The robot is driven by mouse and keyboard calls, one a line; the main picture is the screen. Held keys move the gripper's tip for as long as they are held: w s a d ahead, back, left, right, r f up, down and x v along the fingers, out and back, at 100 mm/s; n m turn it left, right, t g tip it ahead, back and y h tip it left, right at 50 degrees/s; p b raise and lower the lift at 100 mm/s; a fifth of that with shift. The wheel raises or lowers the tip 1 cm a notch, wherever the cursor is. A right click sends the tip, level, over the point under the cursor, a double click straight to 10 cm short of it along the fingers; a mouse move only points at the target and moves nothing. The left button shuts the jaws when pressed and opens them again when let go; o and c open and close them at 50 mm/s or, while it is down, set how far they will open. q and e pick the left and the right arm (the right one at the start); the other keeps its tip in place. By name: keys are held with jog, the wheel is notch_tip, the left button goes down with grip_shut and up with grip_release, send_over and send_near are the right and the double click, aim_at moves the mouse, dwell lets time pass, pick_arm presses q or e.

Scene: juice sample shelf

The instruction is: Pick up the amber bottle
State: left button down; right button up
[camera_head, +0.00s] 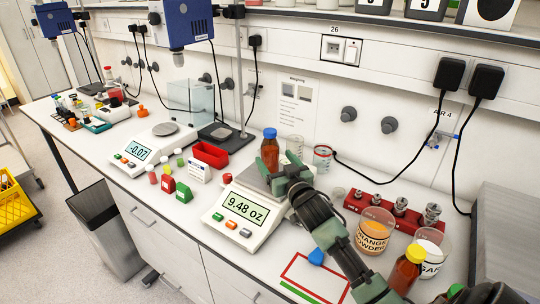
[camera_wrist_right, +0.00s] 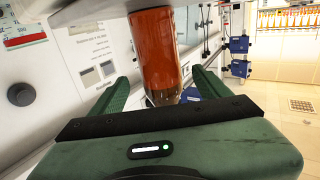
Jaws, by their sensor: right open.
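An amber bottle with a blue cap (camera_head: 270,152) stands upright on the pan of the front scale (camera_head: 240,218), whose display reads 9.48 oz. My right gripper (camera_head: 285,178) is at the bottle, with its fingers low on the bottle's near side. In the right wrist view the amber bottle (camera_wrist_right: 157,48) lies between the two spread green fingers of the gripper (camera_wrist_right: 161,88). Gaps show on both sides, so it is not gripped. A second amber bottle, with a yellow cap (camera_head: 406,272), stands at the front right. My left gripper is not in view.
A clear glass (camera_head: 294,150) stands close behind the bottle. A red weight rack (camera_head: 405,218), an orange powder jar (camera_head: 374,232) and a white jar (camera_head: 428,256) stand right of my arm. A red bin (camera_head: 210,154) and small coloured items stand left of the scale.

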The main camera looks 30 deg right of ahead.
aim_at(269, 153)
jog(key=w, duration=0.3)
jog(key=w+p, duration=0.1)
jog(key=shift+w+d, duration=0.3)
jog(key=shift+d, duration=0.05)
grip_shut()
